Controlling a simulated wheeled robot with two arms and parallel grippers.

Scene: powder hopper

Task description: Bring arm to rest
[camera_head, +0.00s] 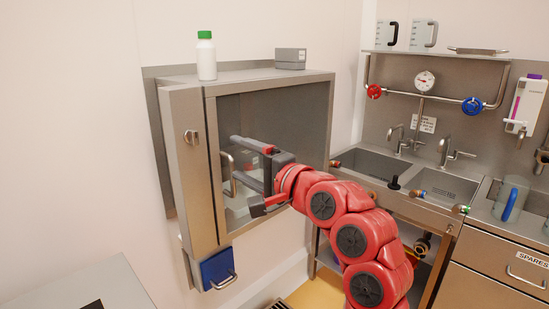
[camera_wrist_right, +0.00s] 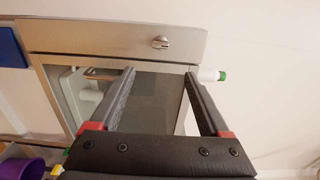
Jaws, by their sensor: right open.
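My right arm, red, reaches up from the lower right in the head view. Its gripper (camera_head: 234,157) is in front of the steel wall cabinet (camera_head: 265,75), near a bar handle (camera_head: 224,182). In the wrist view the two fingers of this gripper (camera_wrist_right: 160,74) are spread apart with nothing between them. Whether a finger touches the cabinet or handle I cannot tell. My left gripper is not in view.
A white bottle with a green cap (camera_head: 206,57) and a grey box (camera_head: 290,58) stand on the cabinet. A blue-fronted box (camera_head: 217,268) hangs below it. A steel sink (camera_head: 375,165) with taps and a counter with a jug (camera_head: 510,199) lie right. Bare wall is left.

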